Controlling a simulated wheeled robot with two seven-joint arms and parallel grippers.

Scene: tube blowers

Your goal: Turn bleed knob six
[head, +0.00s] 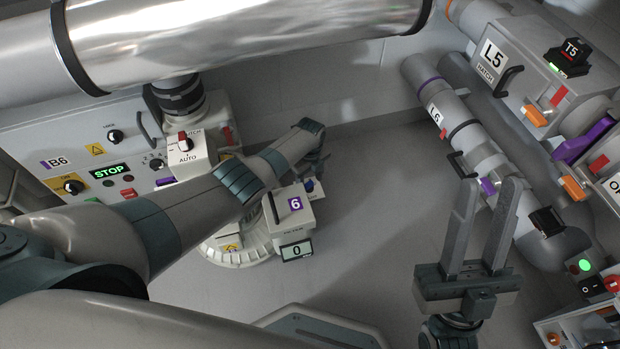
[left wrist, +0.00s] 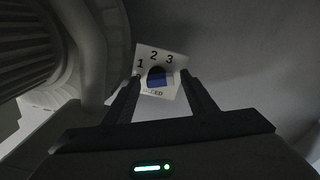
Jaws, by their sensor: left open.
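The bleed knob is blue and sits on a white plate (left wrist: 175,56) marked 1, 2 and 3 in the left wrist view. The knob (left wrist: 156,80) also shows as a small blue spot (head: 309,185) beside the white unit labelled 6 (head: 300,222) in the head view. My left gripper (left wrist: 160,78) is open, with one finger on each side of the knob as seen from the wrist; I cannot tell whether they touch it. My left arm partly hides this gripper in the head view. My right gripper (head: 488,182) is open and empty, fingers pointing up the picture.
The B6 panel (head: 130,140) with a STOP display stands at the left. A display reading 0 (head: 296,250) is on unit 6. The L6 tube (head: 455,125) and the L5 hatch (head: 500,70) are at the right. Grey floor (head: 385,150) lies open between.

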